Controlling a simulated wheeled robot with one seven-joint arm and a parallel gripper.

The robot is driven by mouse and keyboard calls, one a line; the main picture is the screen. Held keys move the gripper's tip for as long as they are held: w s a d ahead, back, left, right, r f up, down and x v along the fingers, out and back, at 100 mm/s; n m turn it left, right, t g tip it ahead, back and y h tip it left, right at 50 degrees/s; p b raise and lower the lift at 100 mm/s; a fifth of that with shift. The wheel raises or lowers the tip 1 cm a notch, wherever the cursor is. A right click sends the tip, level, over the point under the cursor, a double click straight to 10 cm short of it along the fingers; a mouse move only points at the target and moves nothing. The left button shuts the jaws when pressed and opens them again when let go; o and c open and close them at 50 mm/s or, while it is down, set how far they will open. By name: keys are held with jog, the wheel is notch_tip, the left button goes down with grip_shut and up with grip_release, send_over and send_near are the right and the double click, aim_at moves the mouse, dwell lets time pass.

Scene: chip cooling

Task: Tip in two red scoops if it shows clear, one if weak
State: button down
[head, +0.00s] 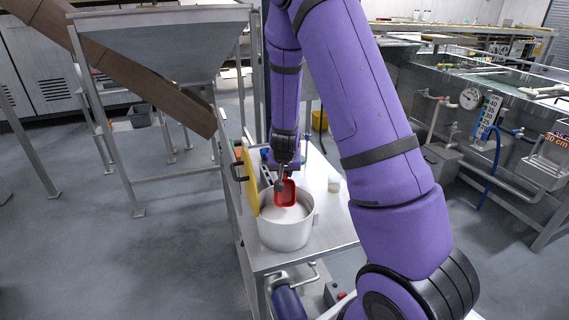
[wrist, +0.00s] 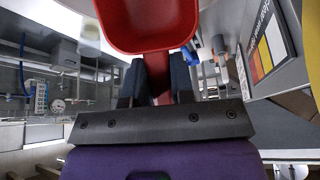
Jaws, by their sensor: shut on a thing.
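My gripper (wrist: 155,82) is shut on the handle of a red scoop (wrist: 150,28). In the head view the scoop (head: 278,188) hangs over the mouth of a pale metal pot (head: 285,238), its bowl tilted and facing the camera. The inside of the scoop looks bare red in the wrist view; its far end is cut off. White material shows inside the pot, but its depth cannot be told. A colour card (wrist: 268,45) with pale, yellow, orange and red bands shows at the right of the wrist view; I cannot read a test result.
The pot stands on a steel table (head: 322,240). A yellow panel (head: 250,180) stands close at the pot's left. A small whitish cup (head: 334,184) stands to its right, also in the wrist view (wrist: 89,38). A steel hopper (head: 160,45) is at left, a water tank (head: 475,85) at right.

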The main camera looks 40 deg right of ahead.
aim_at(285, 187)
notch_tip(285, 187, down, 6)
jog(key=shift+f, duration=0.1)
jog(key=shift+s+a+f, duration=0.1)
jog(key=shift+s+f, duration=0.05)
jog(key=shift+f, duration=0.05)
jog(key=shift+s+a+f, duration=0.15)
jog(key=shift+s+a, duration=0.5)
jog(key=shift+s, duration=0.3)
jog(key=shift+r, duration=0.2)
jog(key=r, duration=0.2)
jog(key=w+r+g+y, duration=0.1)
jog(key=r, duration=0.2)
jog(key=r+g, duration=0.1)
jog(key=r, duration=0.2)
jog(key=shift+w+d+y, duration=0.15)
jog(key=shift+d+y, duration=0.15)
jog(key=shift+d, duration=0.1)
jog(key=w+d+r+g+y, duration=0.1)
jog(key=w+d+r+g, duration=0.1)
jog(key=r+g, duration=0.1)
jog(key=shift+w+r+y, duration=0.2)
jog(key=shift+w+y, duration=0.2)
jog(key=shift+w+d+r+g+y, duration=0.3)
jog(key=shift+w+d+r+g, duration=0.15)
jog(key=shift+w, duration=0.15)
jog(key=shift+w+d+r+g+y, duration=0.35)
jog(key=shift+w+r+g, duration=0.1)
jog(key=shift+w, duration=0.1)
